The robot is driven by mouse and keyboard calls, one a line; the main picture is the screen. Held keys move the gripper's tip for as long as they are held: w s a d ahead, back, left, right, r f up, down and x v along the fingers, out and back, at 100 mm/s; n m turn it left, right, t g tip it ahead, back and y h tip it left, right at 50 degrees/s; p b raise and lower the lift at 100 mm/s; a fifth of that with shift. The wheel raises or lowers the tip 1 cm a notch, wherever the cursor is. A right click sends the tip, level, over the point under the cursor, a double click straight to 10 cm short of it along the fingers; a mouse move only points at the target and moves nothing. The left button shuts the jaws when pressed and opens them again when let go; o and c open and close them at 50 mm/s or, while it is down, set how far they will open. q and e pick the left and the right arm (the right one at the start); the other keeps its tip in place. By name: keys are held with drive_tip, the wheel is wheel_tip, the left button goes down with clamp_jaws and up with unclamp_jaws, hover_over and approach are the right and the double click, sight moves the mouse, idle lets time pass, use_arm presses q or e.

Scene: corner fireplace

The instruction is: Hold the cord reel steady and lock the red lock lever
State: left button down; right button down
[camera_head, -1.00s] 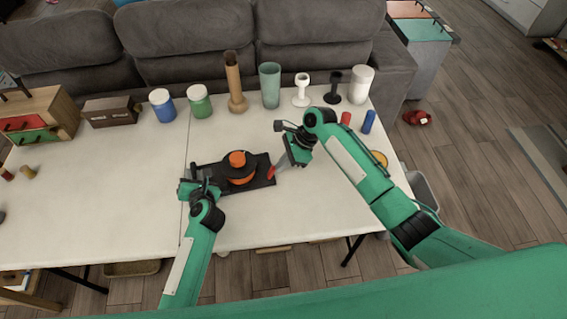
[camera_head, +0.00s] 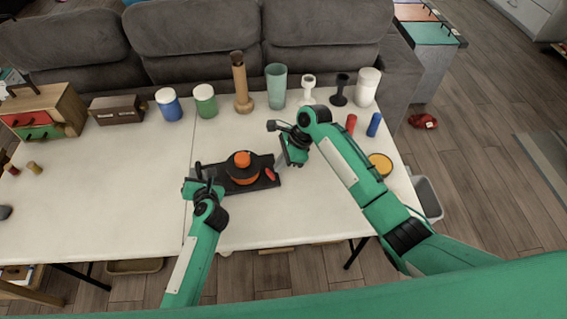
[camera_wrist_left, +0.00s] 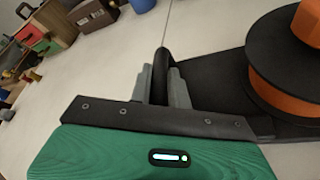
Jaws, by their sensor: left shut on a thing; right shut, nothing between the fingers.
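The cord reel, an orange and black spool (camera_head: 242,168) on a black base plate (camera_head: 212,172), lies on the white table. Its black drum and orange core also show at right in the left wrist view (camera_wrist_left: 284,88). The red lock lever (camera_head: 270,174) is at the right end of the plate and looks low against it. My left gripper (camera_head: 203,182) is shut on the black handle (camera_wrist_left: 161,72) at the plate's left end. My right gripper (camera_head: 281,164) is shut and empty, just beside the lever; whether it touches is unclear.
A row of jars, a wooden bottle (camera_head: 242,85), a green tumbler (camera_head: 276,86) and a white canister (camera_head: 366,87) stands along the back edge. Red (camera_head: 351,124) and blue (camera_head: 374,125) cylinders and a yellow-topped disc (camera_head: 380,164) are near my right arm. The table's left front is clear.

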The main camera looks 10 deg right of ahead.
drive_tip(key=shift+r, duration=0.1)
drive_tip(key=shift+r, duration=0.7)
drive_tip(key=shift+d, duration=0.1)
wheel_tip(320, 180, up, 11)
drive_tip(key=d, duration=0.2)
drive_tip(key=shift+r, duration=0.2)
drive_tip(key=shift+w+d, duration=0.1)
use_arm(q)
drive_tip(key=c, duration=1.2)
unclamp_jaws()
drive_tip(key=shift+c, duration=0.2)
